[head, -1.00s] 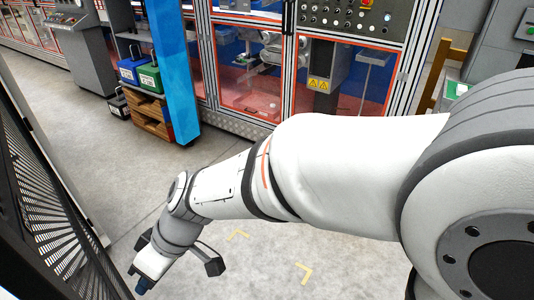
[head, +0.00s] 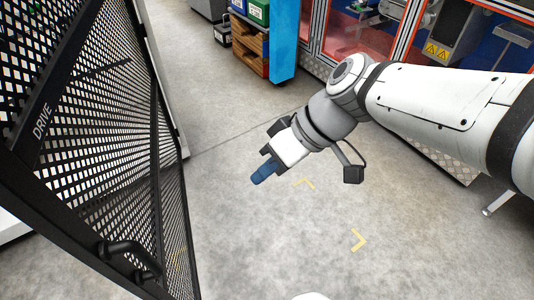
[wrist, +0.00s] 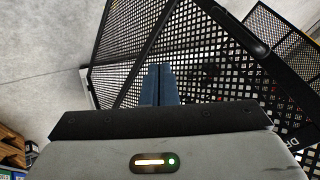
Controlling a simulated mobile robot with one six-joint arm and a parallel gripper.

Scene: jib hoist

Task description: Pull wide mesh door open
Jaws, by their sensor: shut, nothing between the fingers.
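The wide mesh door (head: 105,130) is a black-framed perforated panel on the left of the head view, marked "DRIVE". A dark bar handle (head: 125,250) stands out from its frame at the lower left. My gripper (head: 262,174) is to the right of the door, over open floor and apart from the handle. Its blue fingers are shut together and empty. In the wrist view the fingers (wrist: 158,85) point toward black mesh (wrist: 210,55), with a dark bar crossing at the upper right. I cannot tell how far the door stands open.
Bare concrete floor (head: 270,245) lies between the door and my arm, with yellow corner marks (head: 358,240). A blue post (head: 284,40) and a wooden rack (head: 250,45) with boxes stand at the back. A red-framed glazed enclosure (head: 345,30) is at the back right.

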